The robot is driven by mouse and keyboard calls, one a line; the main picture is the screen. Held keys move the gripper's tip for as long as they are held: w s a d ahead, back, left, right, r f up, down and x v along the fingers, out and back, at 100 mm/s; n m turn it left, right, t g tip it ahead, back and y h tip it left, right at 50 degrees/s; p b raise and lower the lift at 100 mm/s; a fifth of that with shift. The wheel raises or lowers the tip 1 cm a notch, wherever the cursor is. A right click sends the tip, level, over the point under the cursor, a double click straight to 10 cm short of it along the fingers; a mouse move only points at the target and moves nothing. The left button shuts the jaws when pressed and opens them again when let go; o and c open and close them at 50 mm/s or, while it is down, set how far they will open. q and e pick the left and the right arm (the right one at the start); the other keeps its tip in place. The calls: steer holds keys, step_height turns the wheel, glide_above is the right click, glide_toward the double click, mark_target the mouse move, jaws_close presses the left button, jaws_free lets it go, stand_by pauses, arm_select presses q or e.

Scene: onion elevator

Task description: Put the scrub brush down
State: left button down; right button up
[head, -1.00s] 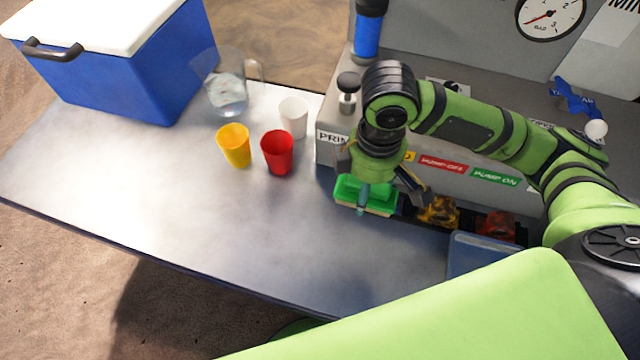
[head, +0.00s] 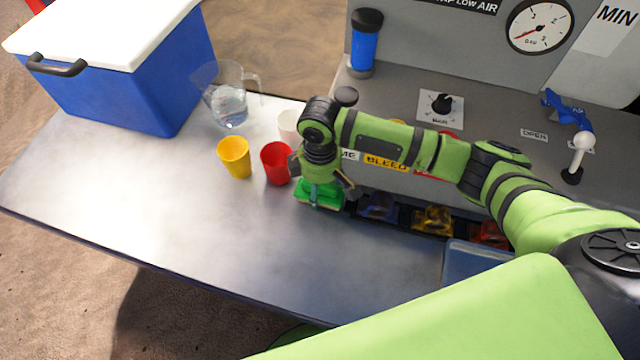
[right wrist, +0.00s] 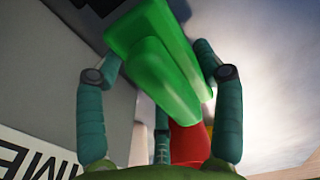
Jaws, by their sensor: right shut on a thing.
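The scrub brush (head: 313,196) has a green body and shows low in my right gripper (head: 322,190) in the head view. The gripper points down over the table, just right of the red cup. In the right wrist view the green brush (right wrist: 155,65) sits between the fingers of my right gripper (right wrist: 160,80), which are shut on it. I cannot tell whether the brush touches the table. My left gripper is not in view.
A red cup (head: 276,163), a yellow cup (head: 234,157) and a partly hidden white cup (head: 289,124) stand close by. A water pitcher (head: 228,100) and blue cooler (head: 125,85) stand behind. The pump panel (head: 440,85) is right. The table (head: 130,195) is clear at front left.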

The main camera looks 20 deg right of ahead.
steer(key=shift+f, duration=0.35)
steer(key=shift+f, duration=0.1)
steer(key=o, duration=1)
step_height(320, 180, up, 12)
steer(key=shift+r+b, duration=0.15)
steer(key=shift+b, duration=0.9)
